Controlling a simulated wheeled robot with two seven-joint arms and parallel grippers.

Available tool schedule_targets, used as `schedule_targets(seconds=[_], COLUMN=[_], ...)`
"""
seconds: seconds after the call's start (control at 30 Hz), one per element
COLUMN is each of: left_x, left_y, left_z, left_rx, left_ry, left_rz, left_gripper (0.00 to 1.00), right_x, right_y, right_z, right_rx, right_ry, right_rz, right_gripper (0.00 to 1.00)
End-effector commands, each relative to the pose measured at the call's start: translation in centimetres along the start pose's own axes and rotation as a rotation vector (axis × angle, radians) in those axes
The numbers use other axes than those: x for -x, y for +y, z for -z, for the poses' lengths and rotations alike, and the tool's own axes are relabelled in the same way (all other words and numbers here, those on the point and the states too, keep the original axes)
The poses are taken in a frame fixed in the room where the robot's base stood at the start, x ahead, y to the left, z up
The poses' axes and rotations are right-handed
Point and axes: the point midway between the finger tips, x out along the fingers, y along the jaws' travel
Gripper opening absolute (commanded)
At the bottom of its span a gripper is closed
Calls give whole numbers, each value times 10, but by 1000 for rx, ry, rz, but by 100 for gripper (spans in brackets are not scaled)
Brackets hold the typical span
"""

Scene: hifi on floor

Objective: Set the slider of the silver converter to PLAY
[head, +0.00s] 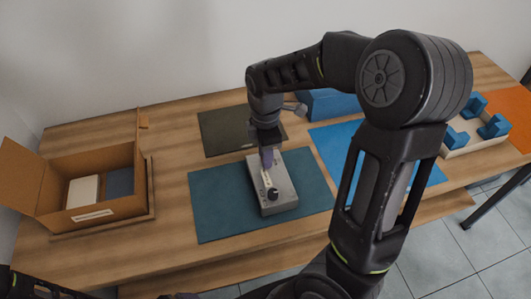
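The silver converter (279,202) is a grey box lying on a teal mat (217,207) in the middle of the table. A dark round knob shows on its top near the front end, beside a pale strip. Any slider lettering is too small to read. My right gripper (267,163) points down over the rear part of the converter's top, at or just above the surface. Its fingertips are small and dark here, so its opening and any contact cannot be told. My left gripper is not clearly in view; only dark parts of my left arm show at the bottom left.
An open cardboard box (101,216) with a white and a dark item stands at the left. A dark mat (222,131) and a blue box (326,104) lie behind. A blue mat (333,140) and a tray with blue blocks (465,145) are at the right, partly behind my arm.

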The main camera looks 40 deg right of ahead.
Motion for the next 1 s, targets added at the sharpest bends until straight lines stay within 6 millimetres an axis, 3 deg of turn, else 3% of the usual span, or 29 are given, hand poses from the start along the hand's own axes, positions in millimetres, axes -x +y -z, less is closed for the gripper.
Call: schedule_targets(seconds=[0.3,1.0], left_x=[0,0], left_y=[0,0], left_z=[0,0], left_rx=[0,0], left_ry=[0,0], left_rz=[0,0], left_gripper=[100,100], right_x=[0,0], right_y=[0,0], right_z=[0,0], right_rx=[0,0], right_ry=[0,0], right_rz=[0,0], right_gripper=[0,0])
